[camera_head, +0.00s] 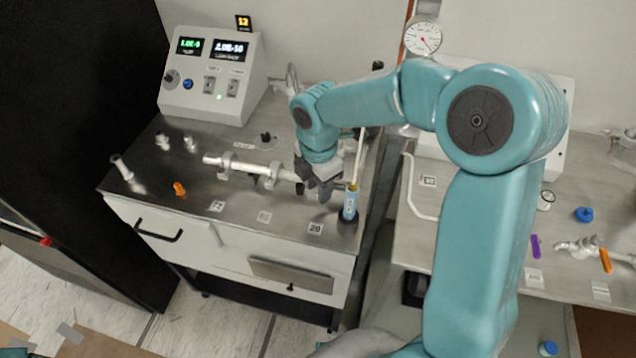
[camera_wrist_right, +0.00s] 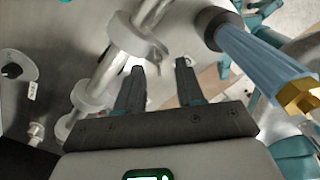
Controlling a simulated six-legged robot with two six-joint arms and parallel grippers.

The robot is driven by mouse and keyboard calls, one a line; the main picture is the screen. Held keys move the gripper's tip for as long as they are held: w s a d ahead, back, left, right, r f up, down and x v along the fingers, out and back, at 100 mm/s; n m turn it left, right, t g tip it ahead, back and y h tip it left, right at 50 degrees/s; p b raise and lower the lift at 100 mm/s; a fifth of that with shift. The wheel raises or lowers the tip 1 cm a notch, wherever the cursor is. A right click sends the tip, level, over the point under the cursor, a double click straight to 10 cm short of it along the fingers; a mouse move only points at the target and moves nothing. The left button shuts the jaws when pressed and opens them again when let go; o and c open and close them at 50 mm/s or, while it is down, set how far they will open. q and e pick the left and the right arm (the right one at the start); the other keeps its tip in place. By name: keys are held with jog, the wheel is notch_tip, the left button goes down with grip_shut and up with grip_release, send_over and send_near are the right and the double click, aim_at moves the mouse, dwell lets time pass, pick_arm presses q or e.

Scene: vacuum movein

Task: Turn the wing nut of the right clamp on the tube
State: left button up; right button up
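A metal tube (camera_head: 248,168) lies across the left bench with ring-shaped clamps on it. The right clamp (camera_head: 271,176) is just left of my right gripper (camera_head: 322,192). In the right wrist view this clamp (camera_wrist_right: 132,40) is a pale ring around the tube. A small piece that may be its wing nut (camera_wrist_right: 157,57) sticks out near the fingertips. My right gripper (camera_wrist_right: 160,75) is open, its two dark fingers apart with nothing visibly held between them. In the head view it hides the tube's right end. My left gripper is not in view.
A blue tool (camera_head: 350,205) with a brass end stands upright at the bench's right edge, close to my right gripper. A control box (camera_head: 212,75) stands at the back left. An orange piece (camera_head: 179,188) and small metal fittings lie left. A gap separates the right bench.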

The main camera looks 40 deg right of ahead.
grip_shut()
jog(key=shift+w+m, duration=0.1)
jog(key=shift+m, duration=0.7)
grip_release()
jog(key=shift+r, duration=0.1)
notch_tip(320, 180, up, 16)
jog(key=shift+r, duration=0.15)
